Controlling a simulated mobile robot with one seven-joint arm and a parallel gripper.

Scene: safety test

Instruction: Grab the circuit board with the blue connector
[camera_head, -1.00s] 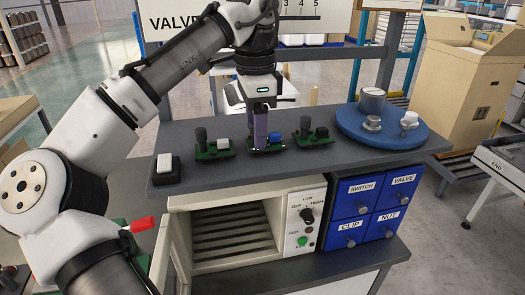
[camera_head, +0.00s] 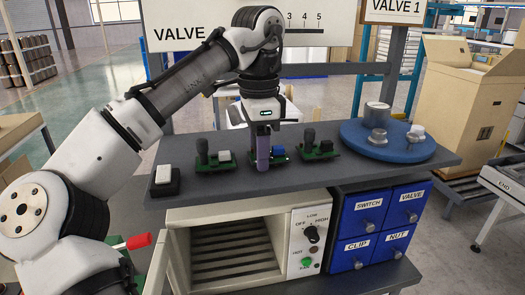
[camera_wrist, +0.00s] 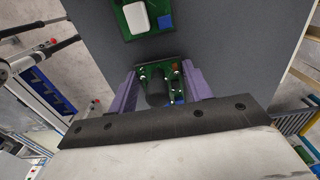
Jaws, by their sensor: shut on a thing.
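Three green circuit boards stand in a row on the dark grey bench top. The middle one, the circuit board with the blue connector (camera_head: 279,152), is at my gripper (camera_head: 263,165). My purple fingers are shut on this board, one on each side. In the wrist view the board (camera_wrist: 160,72) shows between the fingers (camera_wrist: 164,85), with a dark round knob and a bit of blue. In the head view the fingers hide part of it. I cannot tell whether it is clear of the bench.
The board with a white connector (camera_head: 223,156) is just left, and the board with a dark connector (camera_head: 326,147) just right. A white button on a black base (camera_head: 164,175) is at the left. A round blue tray (camera_head: 350,140) is at the right. An oven and blue drawers (camera_head: 369,204) are below.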

